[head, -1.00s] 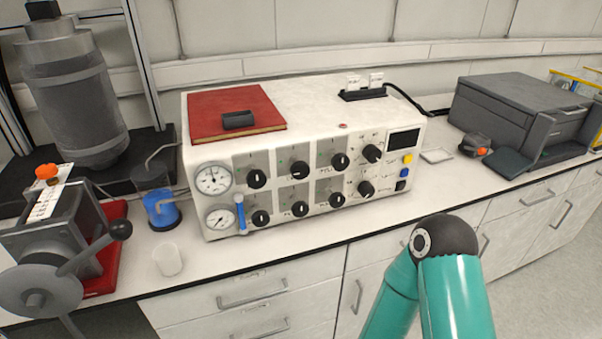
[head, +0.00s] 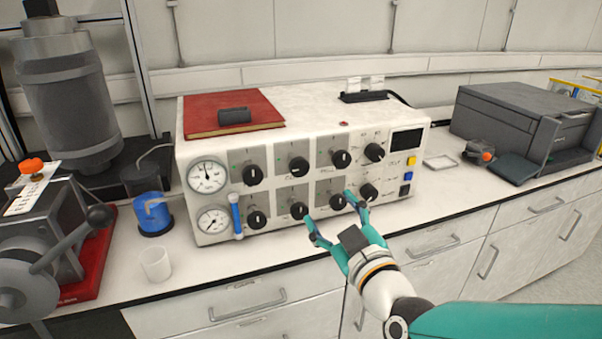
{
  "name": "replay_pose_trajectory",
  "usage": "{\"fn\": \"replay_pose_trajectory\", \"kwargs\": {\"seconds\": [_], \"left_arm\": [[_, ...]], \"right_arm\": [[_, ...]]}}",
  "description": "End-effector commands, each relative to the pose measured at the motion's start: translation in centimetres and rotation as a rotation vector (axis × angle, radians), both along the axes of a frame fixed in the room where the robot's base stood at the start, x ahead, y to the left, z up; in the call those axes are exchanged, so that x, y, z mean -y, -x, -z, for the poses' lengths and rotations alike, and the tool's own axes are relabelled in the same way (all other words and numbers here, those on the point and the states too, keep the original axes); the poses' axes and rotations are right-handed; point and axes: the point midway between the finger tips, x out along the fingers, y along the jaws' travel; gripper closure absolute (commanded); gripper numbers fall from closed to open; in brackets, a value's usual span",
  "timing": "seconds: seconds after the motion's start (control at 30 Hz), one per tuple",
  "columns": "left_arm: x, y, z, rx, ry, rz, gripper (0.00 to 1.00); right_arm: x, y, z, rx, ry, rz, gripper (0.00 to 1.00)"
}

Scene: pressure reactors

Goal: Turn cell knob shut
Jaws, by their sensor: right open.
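The white control box (head: 290,115) stands on the bench with two rows of black knobs on its front. In the lower row are a left knob (head: 256,219), a middle knob (head: 298,211), a third knob (head: 337,202) and a right knob (head: 369,192). The labels are too small to tell surely which is the cell knob. My right gripper (head: 331,208) is open and empty, its teal fingers pointing at the lower row, just below and in front of the third knob. I cannot tell whether it touches the panel. My left gripper is out of view.
Two gauges (head: 208,176) and a blue-handled tube (head: 236,215) sit on the panel's left. A red book (head: 232,111) lies on top. A grey printer (head: 525,120) stands right.

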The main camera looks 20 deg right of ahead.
Motion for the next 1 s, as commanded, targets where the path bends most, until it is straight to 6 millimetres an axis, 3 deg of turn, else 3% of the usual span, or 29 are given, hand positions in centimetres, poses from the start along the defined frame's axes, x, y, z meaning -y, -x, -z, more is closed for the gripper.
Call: {"fn": "replay_pose_trajectory", "kwargs": {"seconds": [0.7, 1.0], "left_arm": [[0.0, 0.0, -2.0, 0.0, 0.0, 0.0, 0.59], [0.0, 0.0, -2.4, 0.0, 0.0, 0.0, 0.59]], "right_arm": [[-0.5, -13.7, 0.1, -0.006, -0.001, 0.0, 0.3], [-0.5, -16.0, 0.1, -0.005, -0.002, 0.0, 0.3]]}}
